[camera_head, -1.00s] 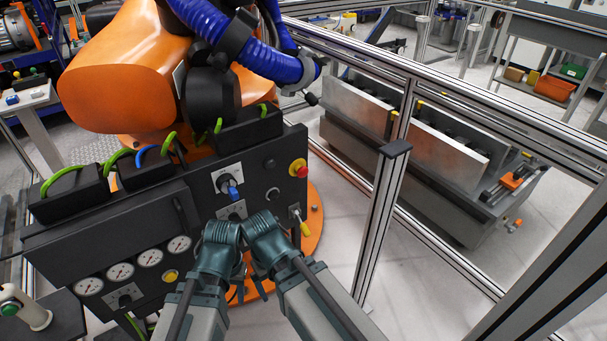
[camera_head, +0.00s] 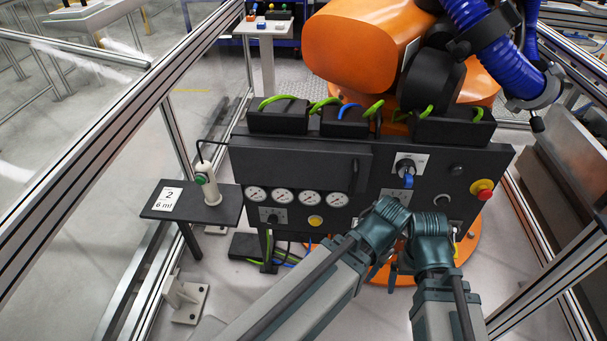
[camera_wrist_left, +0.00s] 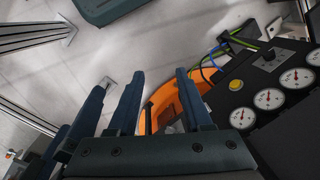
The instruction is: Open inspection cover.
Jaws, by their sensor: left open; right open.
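The inspection cover (camera_head: 300,165) is a flat black panel on the upper front of the black drive unit cabinet. It looks shut, with a dark vertical handle (camera_head: 355,174) near its right edge. Both my arms reach in from below, to the right of the gauges. My right gripper (camera_head: 399,268) is low in front of the cabinet, small and dark, apart from the cover. My left gripper is hidden behind its arm in the head view. In the left wrist view my left gripper (camera_wrist_left: 157,76) is open and empty, with floor between its fingers.
Several gauges (camera_head: 283,199) line the cabinet below the cover. A blue switch (camera_head: 407,180) and a red-yellow stop button (camera_head: 482,189) are to the right. A side shelf (camera_head: 230,203) holds a pale handle with a green button (camera_head: 206,180). Metal fence posts stand on both sides.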

